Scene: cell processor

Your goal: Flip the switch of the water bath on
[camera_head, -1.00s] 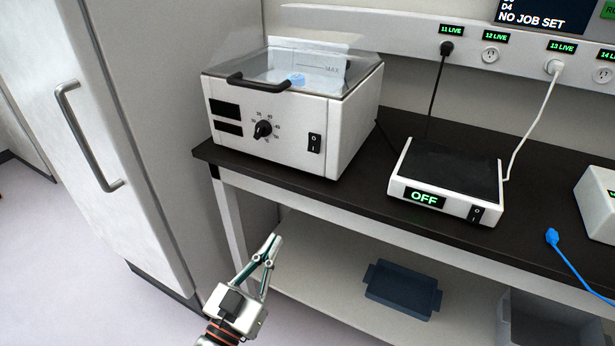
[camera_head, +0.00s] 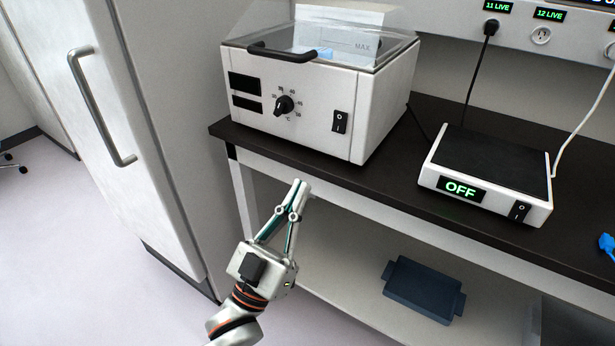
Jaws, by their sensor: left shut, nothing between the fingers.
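The water bath (camera_head: 310,113) is a white box with a clear lid and a dark handle, standing on the black worktop at the upper middle. Its black rocker switch (camera_head: 340,122), marked O above and I below, is on the right of the front panel. A dial (camera_head: 284,105) is at the panel's middle, and the two small displays left of it are dark. My left gripper (camera_head: 299,184) is shut and empty, pointing up, in front of the worktop edge, below and to the left of the switch and apart from it. My right gripper is out of view.
A flat device (camera_head: 490,170) reading OFF, with its own switch (camera_head: 520,211), stands to the right on the worktop (camera_head: 412,190). A dark blue tray (camera_head: 423,290) lies on the lower shelf. A tall cabinet with a handle (camera_head: 100,105) stands at left. Power cords run to wall sockets.

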